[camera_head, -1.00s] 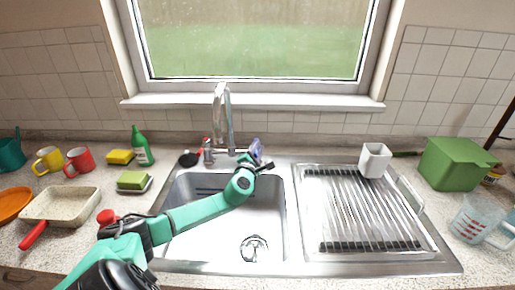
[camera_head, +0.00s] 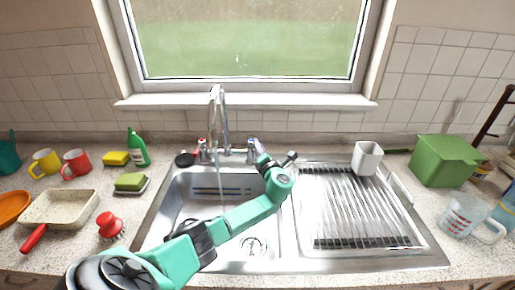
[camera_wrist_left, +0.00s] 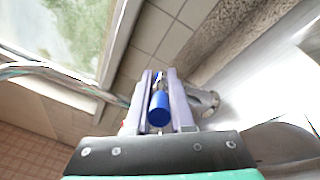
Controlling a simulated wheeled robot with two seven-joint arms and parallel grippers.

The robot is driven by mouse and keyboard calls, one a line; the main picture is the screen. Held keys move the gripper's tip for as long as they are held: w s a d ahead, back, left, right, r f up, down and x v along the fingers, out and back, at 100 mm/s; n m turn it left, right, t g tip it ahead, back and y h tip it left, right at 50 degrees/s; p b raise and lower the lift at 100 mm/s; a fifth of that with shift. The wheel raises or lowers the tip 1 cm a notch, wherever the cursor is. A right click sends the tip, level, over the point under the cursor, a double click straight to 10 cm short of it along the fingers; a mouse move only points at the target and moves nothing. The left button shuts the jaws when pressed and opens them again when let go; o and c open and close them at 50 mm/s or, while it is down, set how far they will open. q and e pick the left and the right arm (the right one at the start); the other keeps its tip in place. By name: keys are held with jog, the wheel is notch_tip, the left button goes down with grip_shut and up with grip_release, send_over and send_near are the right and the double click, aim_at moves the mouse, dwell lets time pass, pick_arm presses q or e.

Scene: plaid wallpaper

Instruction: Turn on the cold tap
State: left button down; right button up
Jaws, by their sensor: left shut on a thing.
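The cold tap is the blue-capped tap (camera_wrist_left: 159,108) right of the spout. In the left wrist view it sits between the two pale purple fingers of my left gripper (camera_wrist_left: 162,100), which is shut on it. In the head view my left gripper (camera_head: 260,152) is at the back rim of the sink, and the wrist and fingers hide much of the cold tap (camera_head: 252,145). The metal spout (camera_head: 218,100) arches over the basin. The red-marked hot tap (camera_head: 203,146) stands left of the spout. My right gripper is out of view.
The steel sink (camera_head: 160,205) has a ribbed drainboard (camera_head: 350,205) on its right, with a white cup (camera_head: 367,158) at its back. A black-headed utensil (camera_head: 185,160) lies near the hot tap. A green bottle (camera_head: 138,148), sponges and mugs stand left; a green box (camera_head: 445,160) stands right.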

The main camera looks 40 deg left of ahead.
pick_arm(q)
jog(key=shift+w+g, duration=0.1)
jog(key=shift+g, duration=0.2)
jog(key=c, duration=0.8)
grip_release()
jog(key=v, duration=1.4)
jog(key=shift+d+f+b, duration=0.2)
jog(key=shift+d+b, duration=0.15)
